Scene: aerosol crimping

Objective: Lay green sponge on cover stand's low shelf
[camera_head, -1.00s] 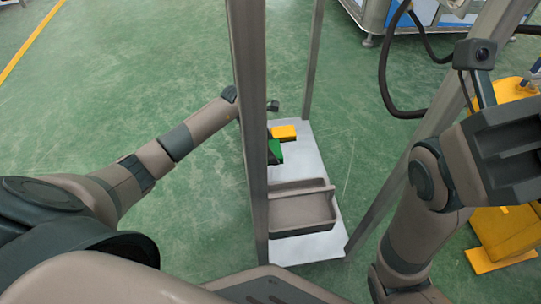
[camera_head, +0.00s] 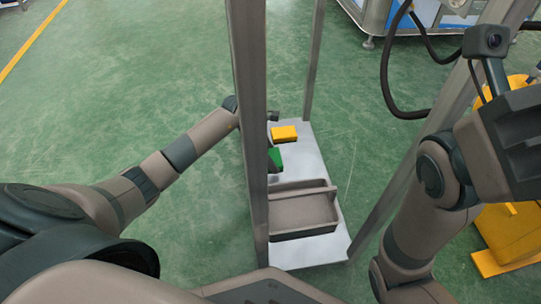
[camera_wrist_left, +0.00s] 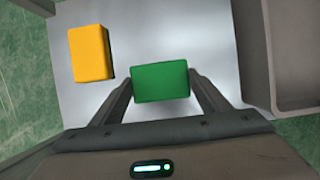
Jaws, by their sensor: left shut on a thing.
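The green sponge (camera_head: 275,159) shows in the head view just behind the stand's front post, over the low shelf (camera_head: 301,154). In the left wrist view the green sponge (camera_wrist_left: 160,82) sits between the two fingers of my left gripper (camera_wrist_left: 160,90), which is shut on it. The shelf's bare grey surface (camera_wrist_left: 165,40) lies under and around it; I cannot tell whether the sponge touches it. In the head view my left gripper is mostly hidden by the post (camera_head: 250,130). My right arm is at the right; its fingertips are not visible.
A yellow sponge (camera_head: 284,133) lies on the shelf beside the green one, also in the left wrist view (camera_wrist_left: 90,54). A grey-brown tray (camera_head: 304,212) takes up the near end of the shelf. Stand posts rise around the shelf. A black hose (camera_head: 387,85) hangs at the right.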

